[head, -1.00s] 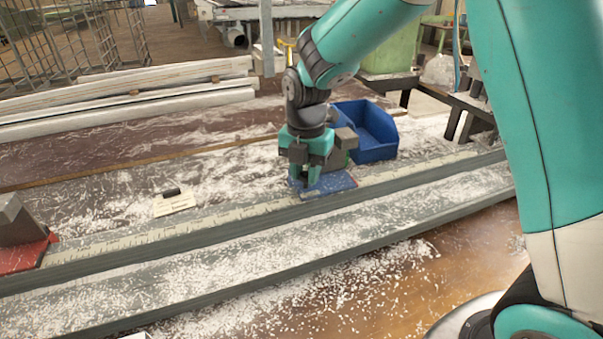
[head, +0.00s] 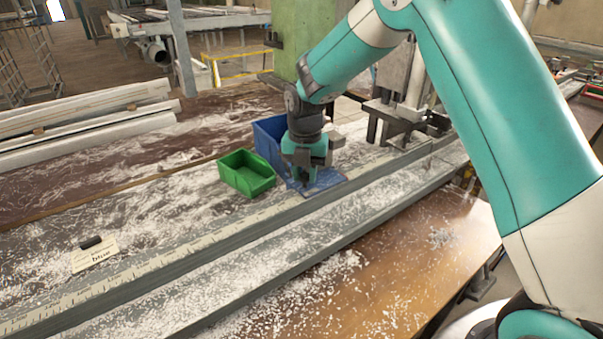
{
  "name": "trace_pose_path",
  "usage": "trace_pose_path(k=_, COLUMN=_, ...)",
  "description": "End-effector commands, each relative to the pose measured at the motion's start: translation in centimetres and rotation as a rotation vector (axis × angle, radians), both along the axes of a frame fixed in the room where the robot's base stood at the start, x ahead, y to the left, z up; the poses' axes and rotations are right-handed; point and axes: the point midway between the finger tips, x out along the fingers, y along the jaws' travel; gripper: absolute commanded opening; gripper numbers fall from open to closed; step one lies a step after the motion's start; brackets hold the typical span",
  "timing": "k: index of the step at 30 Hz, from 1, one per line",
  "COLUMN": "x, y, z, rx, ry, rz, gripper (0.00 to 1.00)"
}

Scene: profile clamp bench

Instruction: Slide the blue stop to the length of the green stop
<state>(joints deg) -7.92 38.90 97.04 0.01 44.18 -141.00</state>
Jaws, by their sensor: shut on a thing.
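The blue stop (head: 326,184) sits on the long grey rail with a pale scale strip (head: 215,233). Its flat blue base shows beside and below my gripper (head: 303,180). My gripper points down and is shut on the blue stop; the fingers partly hide it, so the exact contact is hard to see. I see no green stop in this view.
A green bin (head: 246,180) and a blue bin (head: 268,137) stand behind the rail, close to my gripper. A small card (head: 95,256) lies at the left. A grey machine stand (head: 395,118) is at the rail's right. White shavings cover the bench.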

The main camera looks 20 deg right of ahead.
Motion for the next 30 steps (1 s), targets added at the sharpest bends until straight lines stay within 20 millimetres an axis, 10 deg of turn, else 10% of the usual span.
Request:
trace_pose_path(k=10, x=0.2, y=-0.3, z=0.1, rx=0.000, ry=-0.005, rz=-0.003, gripper=0.00)
trace_pose_path(k=11, x=0.2, y=-0.3, z=0.1, rx=0.000, ry=-0.005, rz=-0.003, gripper=0.29)
trace_pose_path(k=14, x=0.2, y=-0.3, z=0.1, rx=0.000, ry=-0.004, rz=-0.003, gripper=0.52)
trace_pose_path(k=30, x=0.2, y=-0.3, z=3.3, rx=0.002, ry=-0.009, rz=-0.003, gripper=0.52)
